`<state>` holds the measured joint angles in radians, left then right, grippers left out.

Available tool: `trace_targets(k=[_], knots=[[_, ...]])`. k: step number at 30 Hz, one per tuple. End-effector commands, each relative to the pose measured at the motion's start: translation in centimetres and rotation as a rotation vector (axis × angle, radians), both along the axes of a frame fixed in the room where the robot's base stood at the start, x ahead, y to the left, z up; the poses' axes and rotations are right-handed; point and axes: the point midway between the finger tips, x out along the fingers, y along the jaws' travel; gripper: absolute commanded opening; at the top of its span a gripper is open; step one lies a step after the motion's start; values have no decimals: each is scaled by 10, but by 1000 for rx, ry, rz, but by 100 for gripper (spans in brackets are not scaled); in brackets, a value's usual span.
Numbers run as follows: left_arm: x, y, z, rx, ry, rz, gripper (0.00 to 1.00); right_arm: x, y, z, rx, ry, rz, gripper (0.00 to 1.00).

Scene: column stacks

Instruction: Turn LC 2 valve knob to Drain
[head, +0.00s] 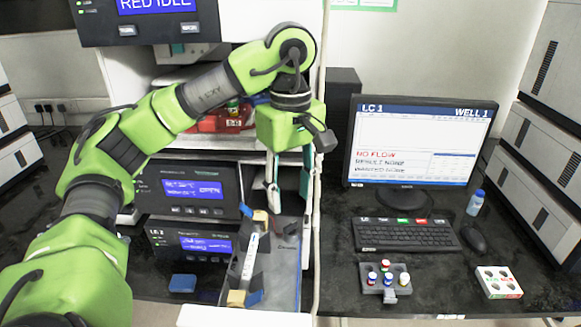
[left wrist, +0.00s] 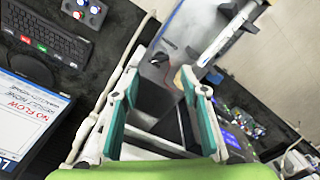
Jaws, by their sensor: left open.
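The LC 2 unit (head: 160,236) is the lower dark box at the left, with a lit blue screen. In the left wrist view the open fingers (left wrist: 160,85) straddle a view of dark grey surfaces. My right gripper is in neither view.
A white upright edge (head: 317,225) stands right of the gripper. Beyond are a monitor (head: 415,140), a keyboard (head: 405,235) and a vial rack (head: 388,290). A blue block (head: 182,283) lies in front of LC 2.

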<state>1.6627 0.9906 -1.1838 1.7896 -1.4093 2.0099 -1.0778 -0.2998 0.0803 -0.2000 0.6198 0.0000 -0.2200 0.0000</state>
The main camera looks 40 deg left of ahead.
Motion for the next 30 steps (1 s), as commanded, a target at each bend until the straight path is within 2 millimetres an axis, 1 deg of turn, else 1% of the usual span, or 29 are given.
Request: trace_targets(k=[1,6,12,18,30], knots=[[1,0,8,0,-4,0,40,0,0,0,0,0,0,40],[0,0,29,0,-4,2,40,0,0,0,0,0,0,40],[0,0,46,0,-2,-1,40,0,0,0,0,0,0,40],[0,0,52,1,0,0,40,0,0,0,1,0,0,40],[0,0,52,0,0,0,40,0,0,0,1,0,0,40]])
